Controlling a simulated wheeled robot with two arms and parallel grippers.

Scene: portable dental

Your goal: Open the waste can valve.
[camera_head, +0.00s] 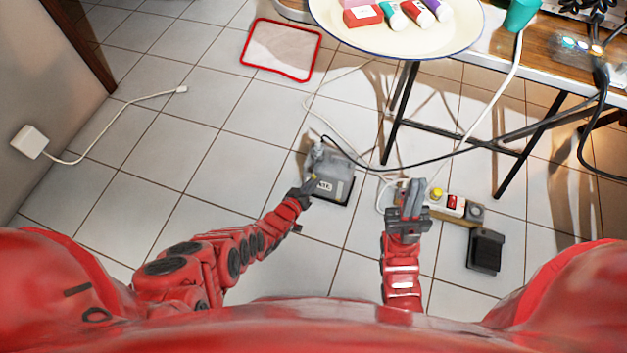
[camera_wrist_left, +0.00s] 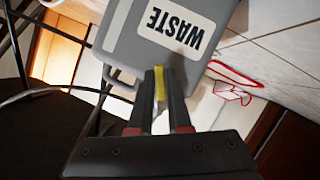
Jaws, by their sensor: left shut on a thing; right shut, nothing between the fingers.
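The waste can (camera_head: 333,178) is a grey box standing on the tiled floor, with a white label. In the left wrist view the can (camera_wrist_left: 212,13) fills the top, its label reading WASTE upside down. My left gripper (camera_head: 309,188) is at the can's near left side. Its fingers are shut on a yellow valve handle (camera_wrist_left: 159,86), which lies between them close to the can's wall. The rest of the valve is hidden by the fingers. My right gripper (camera_head: 412,192) is shut and empty, to the right of the can and apart from it.
Cables run across the floor by the can. A table (camera_head: 488,75) with a round tray (camera_head: 345,38) stands behind. The floor at left is mostly clear.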

